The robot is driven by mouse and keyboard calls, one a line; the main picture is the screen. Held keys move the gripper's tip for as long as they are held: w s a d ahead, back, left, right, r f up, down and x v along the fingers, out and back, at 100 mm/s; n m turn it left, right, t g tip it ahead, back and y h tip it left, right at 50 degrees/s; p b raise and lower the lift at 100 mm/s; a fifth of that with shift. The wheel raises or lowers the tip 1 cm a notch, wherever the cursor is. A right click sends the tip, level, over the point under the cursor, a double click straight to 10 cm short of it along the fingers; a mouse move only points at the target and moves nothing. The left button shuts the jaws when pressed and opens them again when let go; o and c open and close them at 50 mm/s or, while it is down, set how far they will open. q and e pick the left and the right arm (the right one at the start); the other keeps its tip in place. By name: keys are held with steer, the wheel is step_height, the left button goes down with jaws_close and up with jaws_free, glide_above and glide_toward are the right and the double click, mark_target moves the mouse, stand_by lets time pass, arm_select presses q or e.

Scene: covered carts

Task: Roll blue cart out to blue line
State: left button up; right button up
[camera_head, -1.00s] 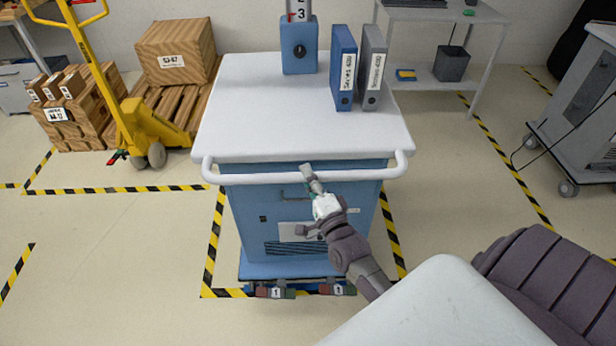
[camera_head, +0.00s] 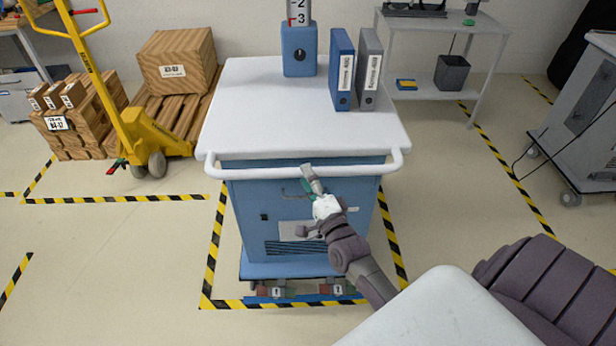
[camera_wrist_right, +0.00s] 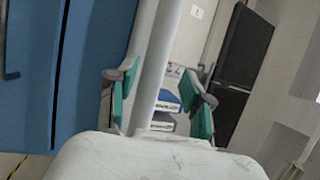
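The blue cart (camera_head: 300,215) has a white top (camera_head: 260,110) and a white handle bar (camera_head: 240,173) across its near side. It stands inside a bay of yellow-black floor tape (camera_head: 212,255). My right gripper (camera_head: 310,182) is at the middle of the handle bar. In the right wrist view the bar (camera_wrist_right: 152,70) passes between its two green-padded fingers (camera_wrist_right: 160,98), which stand apart, with a clear gap on the right side. A blue strip (camera_head: 300,299) shows low at the cart's front; I cannot tell whether it is a floor line. My left gripper is out of view.
A blue binder (camera_head: 342,70), a grey binder (camera_head: 368,70) and a blue post base (camera_head: 299,50) are on or behind the cart top. A yellow pallet jack (camera_head: 145,125) and wooden crates (camera_head: 175,60) stand left, a grey cart (camera_head: 580,110) right.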

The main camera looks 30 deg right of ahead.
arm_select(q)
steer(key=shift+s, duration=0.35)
arm_select(e)
steer(key=v, duration=1.2)
